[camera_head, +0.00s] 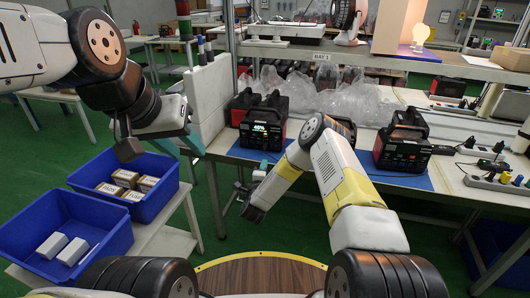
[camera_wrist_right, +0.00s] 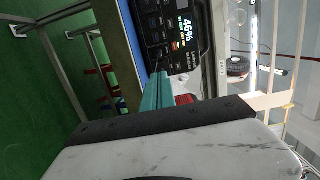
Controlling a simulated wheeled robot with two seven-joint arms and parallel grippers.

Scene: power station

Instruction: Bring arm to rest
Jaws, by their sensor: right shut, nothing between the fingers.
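My left gripper (camera_head: 180,145) hangs at the upper left, beside a white panel and above the blue bins. Its teal fingers look parted, with nothing seen between them. My right gripper (camera_head: 260,170) is in front of the table edge, below and apart from the left power station (camera_head: 262,128). In the right wrist view its teal fingers (camera_wrist_right: 156,92) are together and empty, pointing toward that station's lit front (camera_wrist_right: 178,35). The black and red right power station (camera_head: 403,145) stands on a blue mat, to the right of my right forearm.
One blue bin (camera_head: 152,205) holds several small boxes; a nearer bin (camera_head: 85,212) holds white boxes. A power strip (camera_head: 497,184) and plugs lie on the table at right. Plastic bags (camera_head: 345,103) lie behind the stations.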

